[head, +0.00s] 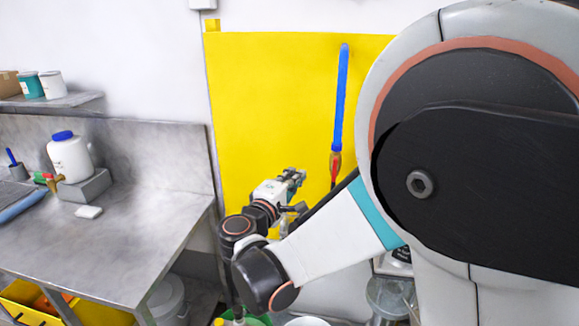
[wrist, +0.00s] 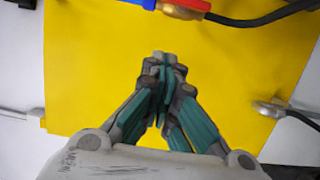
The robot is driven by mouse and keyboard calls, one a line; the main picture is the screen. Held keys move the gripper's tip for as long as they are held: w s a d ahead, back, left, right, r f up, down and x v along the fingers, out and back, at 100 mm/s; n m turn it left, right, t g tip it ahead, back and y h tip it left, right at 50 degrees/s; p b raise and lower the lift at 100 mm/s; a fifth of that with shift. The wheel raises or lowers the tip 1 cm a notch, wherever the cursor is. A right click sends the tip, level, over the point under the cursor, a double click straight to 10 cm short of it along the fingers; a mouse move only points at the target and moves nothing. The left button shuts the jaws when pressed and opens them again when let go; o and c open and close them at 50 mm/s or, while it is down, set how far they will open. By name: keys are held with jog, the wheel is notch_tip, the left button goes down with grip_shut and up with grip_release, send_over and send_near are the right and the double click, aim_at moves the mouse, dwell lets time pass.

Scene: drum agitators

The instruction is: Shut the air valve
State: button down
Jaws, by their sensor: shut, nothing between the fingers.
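The air valve (head: 336,160), a small brass and red fitting, sits at the lower end of a vertical blue pipe (head: 342,95) in front of a yellow panel (head: 270,90). In the wrist view the valve (wrist: 185,10) is cut by the top edge, so its full lever position cannot be told. My gripper (head: 300,176) is left of and slightly below the valve in the head view, apart from it. In the wrist view my gripper (wrist: 163,58) has its fingertips together and empty, over the yellow panel.
A black hose (wrist: 255,20) leaves the valve. A metal fitting (wrist: 270,109) with a dark hose is at the right. A steel bench (head: 130,215) with a blue-capped white jar (head: 69,158) stands left.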

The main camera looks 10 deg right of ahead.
jog(key=w+d, duration=0.5)
jog(key=d, duration=0.2)
jog(key=shift+d, duration=0.4)
jog(key=shift+d+r+m, duration=0.15)
jog(key=shift+r+m, duration=0.1)
jog(key=shift+m, duration=0.45)
jog(key=shift+d+r+m, duration=0.15)
jog(key=shift+r+m, duration=0.1)
jog(key=shift+m, duration=0.45)
jog(key=shift+s+d+r+m+g+y+p, duration=0.25)
jog(key=shift+d+m+y, duration=0.55)
jog(key=shift+m, duration=1.2)
jog(key=shift+s+d+r+m+y+p, duration=0.15)
jog(key=shift+s+d+m+y, duration=0.45)
jog(key=shift+m, duration=1.4)
jog(key=shift+s+d+r+m+g+y+p, duration=0.15)
jog(key=shift+d+m+y, duration=0.85)
jog(key=shift+m, duration=1)
jog(key=shift+w+d+m, duration=0.1)
jog(key=shift+d+m, duration=0.15)
jog(key=shift+m, duration=0.05)
